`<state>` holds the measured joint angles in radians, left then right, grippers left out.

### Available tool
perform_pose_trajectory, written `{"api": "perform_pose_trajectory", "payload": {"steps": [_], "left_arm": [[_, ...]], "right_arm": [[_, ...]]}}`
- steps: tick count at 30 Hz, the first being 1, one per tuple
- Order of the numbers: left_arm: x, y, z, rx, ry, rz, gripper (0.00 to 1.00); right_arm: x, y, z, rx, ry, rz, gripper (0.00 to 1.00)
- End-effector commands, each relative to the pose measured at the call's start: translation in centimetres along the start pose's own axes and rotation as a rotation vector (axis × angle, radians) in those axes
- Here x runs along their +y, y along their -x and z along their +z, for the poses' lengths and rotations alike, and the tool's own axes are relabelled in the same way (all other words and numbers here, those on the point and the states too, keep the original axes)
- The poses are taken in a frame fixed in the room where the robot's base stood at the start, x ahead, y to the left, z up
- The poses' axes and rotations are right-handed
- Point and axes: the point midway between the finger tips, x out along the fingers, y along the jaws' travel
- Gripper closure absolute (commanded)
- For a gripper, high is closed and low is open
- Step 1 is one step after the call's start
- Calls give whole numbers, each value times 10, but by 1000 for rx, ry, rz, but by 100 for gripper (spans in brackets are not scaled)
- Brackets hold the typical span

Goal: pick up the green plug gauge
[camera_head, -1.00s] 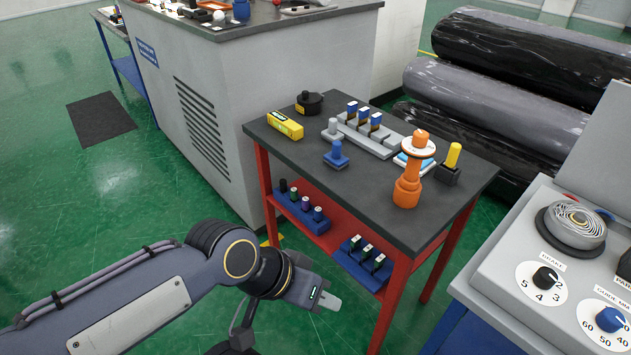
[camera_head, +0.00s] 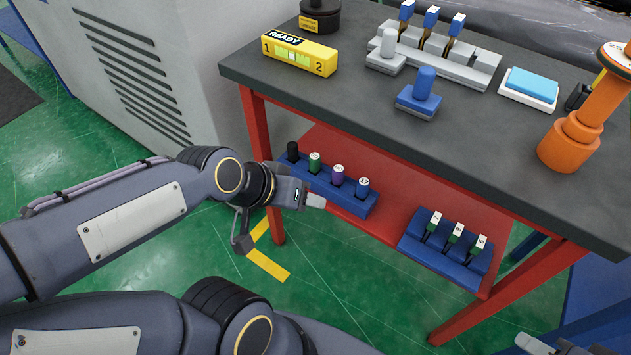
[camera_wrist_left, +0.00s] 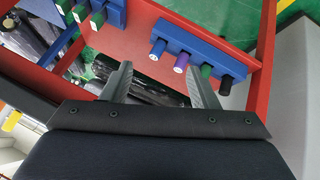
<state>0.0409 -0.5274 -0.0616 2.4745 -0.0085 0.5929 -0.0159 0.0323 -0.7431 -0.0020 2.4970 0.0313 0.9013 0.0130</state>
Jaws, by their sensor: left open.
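The green plug gauge (camera_head: 314,162) stands upright in a blue rack (camera_head: 348,196) on the red lower shelf, between a black gauge (camera_head: 293,151) and a purple one (camera_head: 338,174). A blue one (camera_head: 362,187) stands at the rack's right end. In the left wrist view the green gauge (camera_wrist_left: 207,71) shows beyond the right-hand finger. My left gripper (camera_head: 314,201) is open and empty, just in front of the rack's left part in the head view; its spread fingers (camera_wrist_left: 160,84) show in the wrist view. Part of my right gripper (camera_head: 560,345) shows at the bottom right edge.
A second blue rack (camera_head: 446,250) with green-marked pieces stands right on the shelf. The dark tabletop (camera_head: 350,103) overhangs the shelf and carries a yellow READY box (camera_head: 299,53), a blue-knobbed block (camera_head: 420,94) and an orange stand (camera_head: 580,130). A red leg (camera_head: 261,140) stands left of the rack.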

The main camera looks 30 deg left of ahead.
Motion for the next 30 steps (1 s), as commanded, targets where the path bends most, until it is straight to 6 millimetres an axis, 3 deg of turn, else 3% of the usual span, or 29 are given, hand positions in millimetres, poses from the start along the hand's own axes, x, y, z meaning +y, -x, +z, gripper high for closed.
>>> {"api": "perform_pose_trajectory", "payload": {"steps": [1, 12, 18, 30], "left_arm": [[-8, -18, -4, 14, 2, -11, 46], [-61, -103, -71, 236, -52, -140, 46], [-97, -156, -91, 388, -155, -233, 46], [-116, -194, -104, 500, -248, -276, 46]], "right_arm": [[4, -8, 4, 0, 0, 0, 64], [4, -8, 4, 1, 0, 0, 64], [4, -8, 4, 1, 0, 0, 64], [5, -11, 5, 0, 0, 0, 64]]}}
